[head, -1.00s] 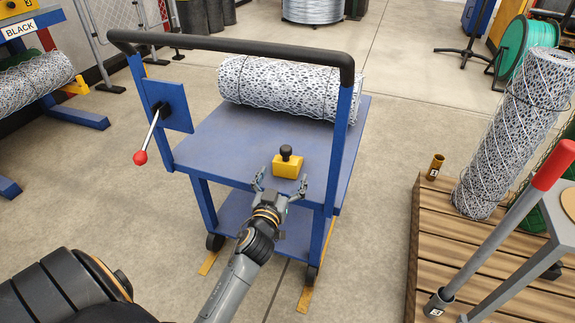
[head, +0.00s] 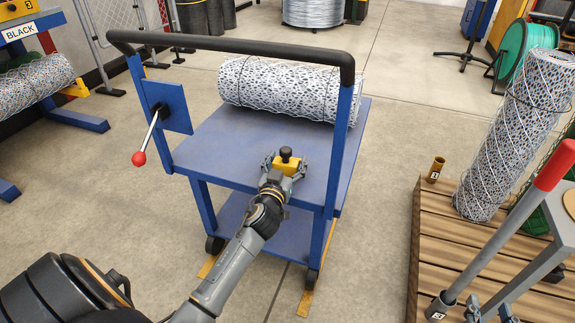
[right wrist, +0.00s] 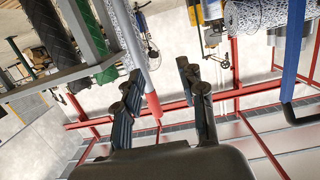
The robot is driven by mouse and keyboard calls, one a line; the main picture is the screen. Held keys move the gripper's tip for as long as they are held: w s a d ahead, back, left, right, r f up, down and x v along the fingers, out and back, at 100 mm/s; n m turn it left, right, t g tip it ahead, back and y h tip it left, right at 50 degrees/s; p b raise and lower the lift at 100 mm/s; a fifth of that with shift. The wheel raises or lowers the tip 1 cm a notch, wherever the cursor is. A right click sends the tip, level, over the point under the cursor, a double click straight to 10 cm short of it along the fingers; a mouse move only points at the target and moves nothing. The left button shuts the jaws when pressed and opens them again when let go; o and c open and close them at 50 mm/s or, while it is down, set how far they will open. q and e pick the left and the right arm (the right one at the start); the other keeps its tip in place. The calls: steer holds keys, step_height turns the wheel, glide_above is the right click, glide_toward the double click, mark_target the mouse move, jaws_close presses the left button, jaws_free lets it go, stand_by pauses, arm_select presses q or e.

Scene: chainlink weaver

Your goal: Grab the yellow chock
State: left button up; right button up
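The yellow chock (head: 288,168) with a black knob on top sits on the blue cart's deck, near the edge below the handle bar. My left gripper (head: 286,163) reaches in from below, with one finger on each side of the chock. The fingers look spread, and I cannot tell whether they touch it. The gripper partly hides the chock's near side. My right gripper is at the bottom right edge of the head view (head: 489,310). In the right wrist view (right wrist: 160,85) its fingers are apart, with nothing between them.
The blue cart (head: 225,140) has a black handle bar (head: 235,46) and a red-knobbed lever (head: 139,158). A mesh roll (head: 290,90) lies across its far side. At right, a wooden pallet (head: 435,225) carries an upright mesh roll (head: 515,130) and a red-tipped lever (head: 550,170).

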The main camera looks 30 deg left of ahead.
arm_select(q)
steer(key=shift+r, duration=0.1)
steer(key=c, duration=0.9)
steer(key=shift+r, duration=0.1)
